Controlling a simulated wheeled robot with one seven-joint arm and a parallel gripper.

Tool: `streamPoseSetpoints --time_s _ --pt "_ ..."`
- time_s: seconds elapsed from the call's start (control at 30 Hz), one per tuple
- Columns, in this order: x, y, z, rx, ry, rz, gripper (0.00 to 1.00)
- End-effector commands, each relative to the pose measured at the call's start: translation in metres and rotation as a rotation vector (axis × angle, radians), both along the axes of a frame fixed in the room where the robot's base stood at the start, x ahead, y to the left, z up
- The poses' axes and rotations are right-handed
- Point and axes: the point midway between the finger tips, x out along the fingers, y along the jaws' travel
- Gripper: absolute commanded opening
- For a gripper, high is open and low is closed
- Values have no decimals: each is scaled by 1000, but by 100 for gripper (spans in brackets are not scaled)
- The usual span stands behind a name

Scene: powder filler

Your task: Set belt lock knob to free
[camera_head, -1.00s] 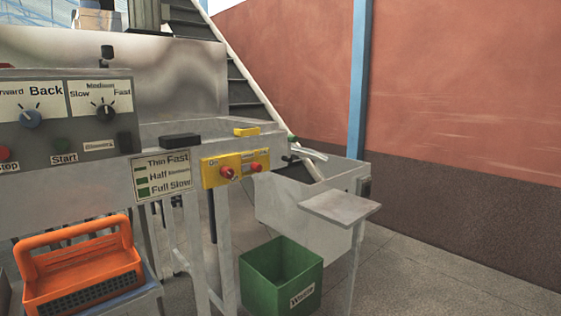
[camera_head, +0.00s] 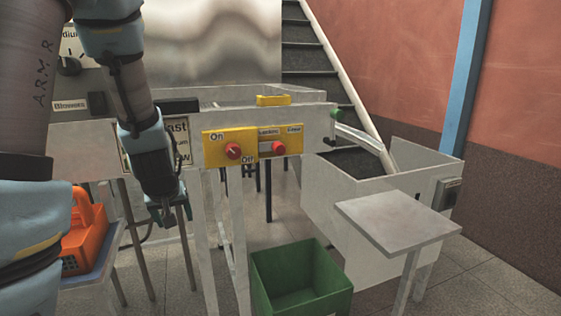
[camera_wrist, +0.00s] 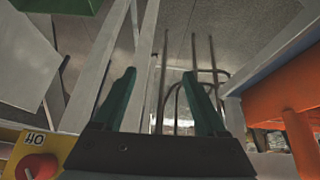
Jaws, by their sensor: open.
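A yellow panel (camera_head: 214,153) on the machine's front carries two red knobs. The left knob (camera_head: 233,151) has On and Off labels. The right knob (camera_head: 278,148) has two small labels above it; the right one seems to read Free, and its setting is too small to tell. My gripper (camera_head: 170,214) points down, left of and below the panel, touching neither knob. In the wrist view my gripper (camera_wrist: 160,95) is open with nothing between its green fingers. The red On/Off knob (camera_wrist: 38,167) shows at that view's lower left, outside the fingers.
A green bin (camera_head: 270,290) stands on the floor below the panel. A grey side shelf (camera_head: 400,228) juts out at the right. An orange basket (camera_head: 85,240) sits at the left, partly behind my arm. Machine legs stand close to my gripper. The space before the panel is clear.

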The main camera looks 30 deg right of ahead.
Motion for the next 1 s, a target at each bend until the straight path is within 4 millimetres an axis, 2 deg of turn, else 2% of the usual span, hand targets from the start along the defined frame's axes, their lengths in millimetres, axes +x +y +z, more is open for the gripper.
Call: streamPoseSetpoints --time_s 0.03,0.17,0.3,0.4,0.47,0.57,0.7,0.8,0.9,1.0 --pt "13 -22 -19 10 -62 -13 74" --pt "45 -68 -33 36 -257 -17 74" --pt "66 -120 -34 70 -499 -33 74" --pt "68 -162 -24 89 -691 -54 74" --pt "64 -188 -15 95 -813 -68 74" --pt "46 -230 6 92 -1012 -91 74" --pt "9 -274 35 68 -1240 -110 74" --pt "-14 -293 50 47 -1350 -113 74" --pt "-28 -304 60 33 -1411 -114 74" --pt "-29 -307 67 27 -1434 -111 74"
